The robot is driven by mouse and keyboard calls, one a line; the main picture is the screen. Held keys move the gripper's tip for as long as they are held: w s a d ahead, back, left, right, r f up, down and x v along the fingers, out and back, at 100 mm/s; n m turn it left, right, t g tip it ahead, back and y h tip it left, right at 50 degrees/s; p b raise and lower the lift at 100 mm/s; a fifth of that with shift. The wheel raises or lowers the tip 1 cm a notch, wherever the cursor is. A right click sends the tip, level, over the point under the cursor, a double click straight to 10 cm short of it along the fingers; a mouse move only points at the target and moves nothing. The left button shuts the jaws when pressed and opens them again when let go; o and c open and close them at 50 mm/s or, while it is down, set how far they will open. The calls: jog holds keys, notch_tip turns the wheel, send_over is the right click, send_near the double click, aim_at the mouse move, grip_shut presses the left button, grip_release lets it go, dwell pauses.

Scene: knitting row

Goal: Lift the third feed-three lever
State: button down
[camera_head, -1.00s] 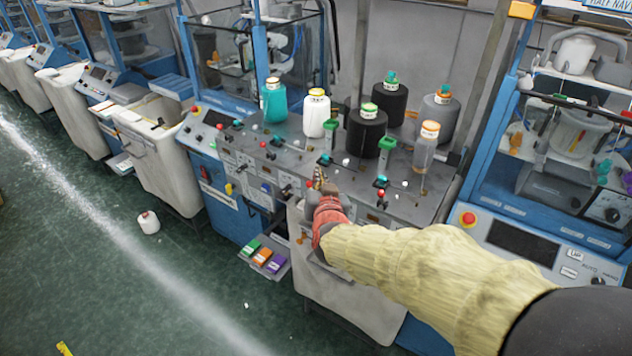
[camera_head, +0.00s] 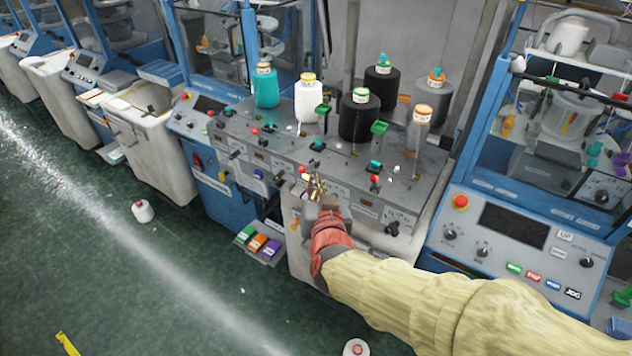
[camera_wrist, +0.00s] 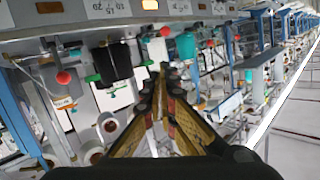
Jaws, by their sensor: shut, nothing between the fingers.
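Two green paddles stand higher, one (camera_head: 323,110) by the white cone and one (camera_head: 379,129) by the black cone. I cannot tell which lever is the third feed-three one. In the wrist view the narrow closed fingers (camera_wrist: 164,78) point at the table, with a red knob (camera_wrist: 165,31) beyond them.
Yarn cones stand behind the levers: teal (camera_head: 266,88), white (camera_head: 308,100), black (camera_head: 361,118) and others. A control panel (camera_head: 520,230) is at right. A small tray of coloured boxes (camera_head: 258,242) sits below left. A spool (camera_head: 143,211) lies on the open floor.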

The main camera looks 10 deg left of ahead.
jog(key=s+d+f+g+h+b, duration=0.2)
jog(key=s+d+f+g+b, duration=0.2)
jog(key=s+d, duration=0.8)
jog(key=s+d+f+m+g+h+b, duration=0.1)
jog(key=s+d+f+g+b, duration=0.3)
jog(key=s+d, duration=0.9)
jog(key=d+g+h, duration=0.1)
jog(key=d, duration=0.3)
jog(key=shift+w+d, duration=0.1)
